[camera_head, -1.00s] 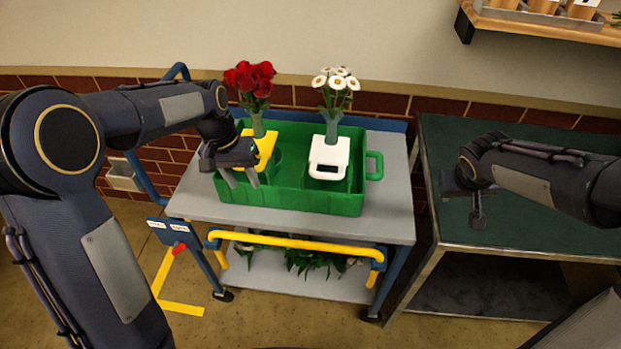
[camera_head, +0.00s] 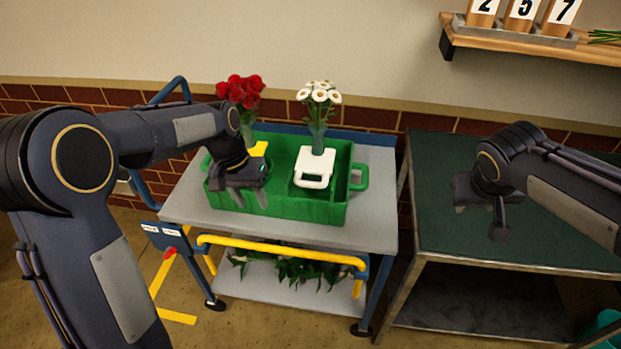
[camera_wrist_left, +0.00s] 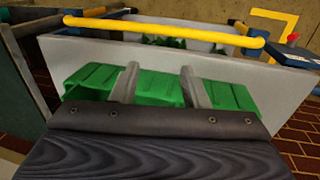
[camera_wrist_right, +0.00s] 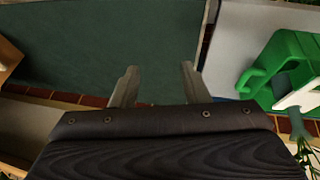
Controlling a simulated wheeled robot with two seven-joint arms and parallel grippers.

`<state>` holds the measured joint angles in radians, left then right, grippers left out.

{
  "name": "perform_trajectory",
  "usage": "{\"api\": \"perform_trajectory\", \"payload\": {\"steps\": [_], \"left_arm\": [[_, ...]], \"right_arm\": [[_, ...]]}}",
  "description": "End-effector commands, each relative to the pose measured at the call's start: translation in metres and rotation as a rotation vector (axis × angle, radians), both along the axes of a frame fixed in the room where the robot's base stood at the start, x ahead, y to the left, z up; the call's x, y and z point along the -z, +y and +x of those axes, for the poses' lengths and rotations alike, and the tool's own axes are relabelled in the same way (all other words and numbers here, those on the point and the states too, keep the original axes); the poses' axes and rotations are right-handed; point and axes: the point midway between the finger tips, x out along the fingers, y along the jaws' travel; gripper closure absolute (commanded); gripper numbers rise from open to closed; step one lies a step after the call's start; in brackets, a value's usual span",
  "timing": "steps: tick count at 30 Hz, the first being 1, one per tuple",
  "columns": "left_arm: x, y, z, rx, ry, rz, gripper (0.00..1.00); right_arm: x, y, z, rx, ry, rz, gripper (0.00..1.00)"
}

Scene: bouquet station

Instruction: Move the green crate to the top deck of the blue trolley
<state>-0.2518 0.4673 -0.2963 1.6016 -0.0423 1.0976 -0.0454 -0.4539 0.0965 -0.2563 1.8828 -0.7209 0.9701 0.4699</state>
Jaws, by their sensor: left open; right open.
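The green crate (camera_head: 310,207) stands on the grey top deck (camera_head: 372,215) of the blue trolley. It holds red roses (camera_head: 241,93) and white daisies (camera_head: 319,95) in vases, with a white holder (camera_head: 314,168) and a partly hidden yellow one (camera_head: 258,149). My left gripper (camera_head: 247,200) is open at the crate's front left side; whether it touches the crate I cannot tell. The left wrist view shows the crate's green wall (camera_wrist_left: 158,86) beyond the parted fingers. My right gripper (camera_head: 482,217) is open and empty above the green-topped table. The right wrist view shows the crate's handle (camera_wrist_right: 252,82).
The green-topped table (camera_head: 540,228) stands right of the trolley, its near top clear. The trolley's yellow push bar (camera_head: 280,251) runs along the front. Leafy stems (camera_head: 290,270) lie on its lower deck.

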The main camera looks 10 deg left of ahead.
Motion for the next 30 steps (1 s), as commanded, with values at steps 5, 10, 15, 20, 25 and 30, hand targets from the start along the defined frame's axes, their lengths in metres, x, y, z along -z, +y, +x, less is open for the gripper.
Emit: {"api": "perform_trajectory", "payload": {"steps": [5, 10, 15, 20, 25, 30], "left_arm": [[0.0, 0.0, 0.0, 0.0, 0.0, 0.0, 0.59], [0.0, 0.0, 0.0, 0.0, 0.0, 0.0, 0.59], [0.0, 0.0, 0.0, 0.0, 0.0, 0.0, 0.59], [0.0, 0.0, 0.0, 0.0, 0.0, 0.0, 0.59], [-0.007, 0.003, -0.007, -0.01, -0.012, -0.015, 0.59], [-0.042, 0.015, -0.049, -0.064, -0.083, -0.091, 0.59]], "right_arm": [[-0.019, 0.006, -0.007, 0.0, -0.001, 0.001, 0.59], [-0.023, 0.007, -0.009, 0.001, 0.001, 0.001, 0.59], [-0.023, 0.007, -0.009, 0.001, 0.001, 0.001, 0.59], [-0.023, 0.007, -0.009, 0.001, 0.001, 0.0, 0.59], [-0.022, 0.004, -0.016, 0.003, 0.006, 0.022, 0.59], [-0.015, -0.003, -0.059, 0.011, 0.026, 0.149, 0.59]]}}
